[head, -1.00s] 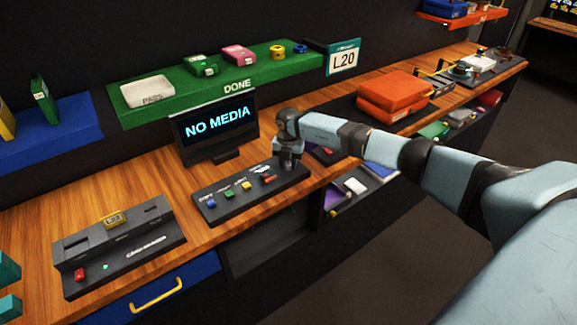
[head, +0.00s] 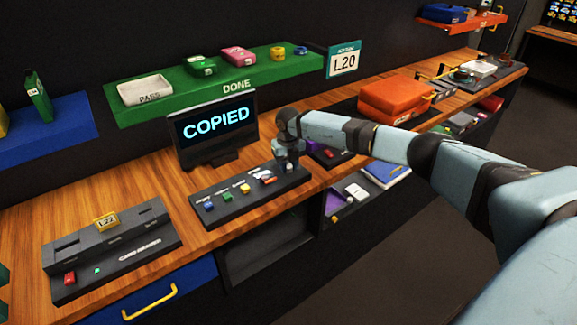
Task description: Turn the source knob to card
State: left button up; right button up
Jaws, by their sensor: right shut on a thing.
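The dark control panel (head: 232,212) lies on the wooden bench below the monitor. It carries small blue (head: 209,206), green (head: 227,197) and yellow (head: 245,188) buttons and an orange-red piece (head: 268,180). My right gripper (head: 288,166) points down at the panel's right end. It is shut on what seems to be the source knob, which the fingers hide, so its setting cannot be read. The monitor (head: 212,130) reads COPIED. My left gripper is not in view.
A grey card unit (head: 110,246) with slots and a yellow tag stands at the left of the bench (head: 25,225). A green DONE shelf (head: 235,89) with a white tray and several items hangs behind. Orange cases (head: 391,97) lie at right.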

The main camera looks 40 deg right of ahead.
aim_at(288, 165)
dwell(0.4)
jog(key=o, duration=0.9)
jog(key=shift+r, duration=0.1)
notch_tip(288, 165, up, 14)
jog(key=shift+f+b, duration=0.15)
jog(key=shift+b, duration=0.6)
